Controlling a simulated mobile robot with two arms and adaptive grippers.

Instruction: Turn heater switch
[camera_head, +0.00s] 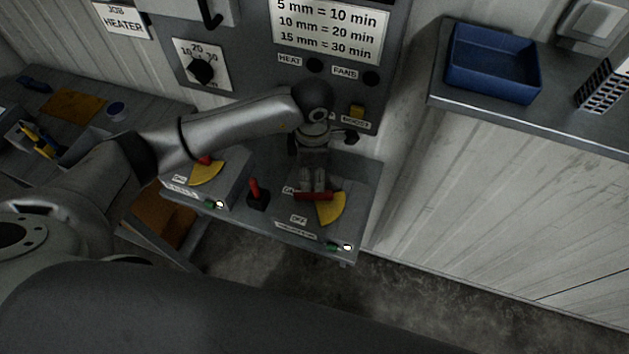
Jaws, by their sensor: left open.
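Two grey switch boxes stand on a metal shelf (250,222) below the control panel. The right box (289,217) has a red lever (313,196), a yellow quarter plate (331,208) and an OFF label. The left box (222,187) has a similar red lever (204,160) and yellow plate (207,173). Their front labels are too small to read, so I cannot tell which is the heater switch. My left gripper (313,188) is open, pointing down at the right box's red lever. Its fingertips overlap the lever in view; contact is unclear. My right gripper is not in view.
Between the boxes stands a small red-handled stick (256,190). A blue tray (492,63) sits on the right counter. A cluttered bench (140,110) lies left.

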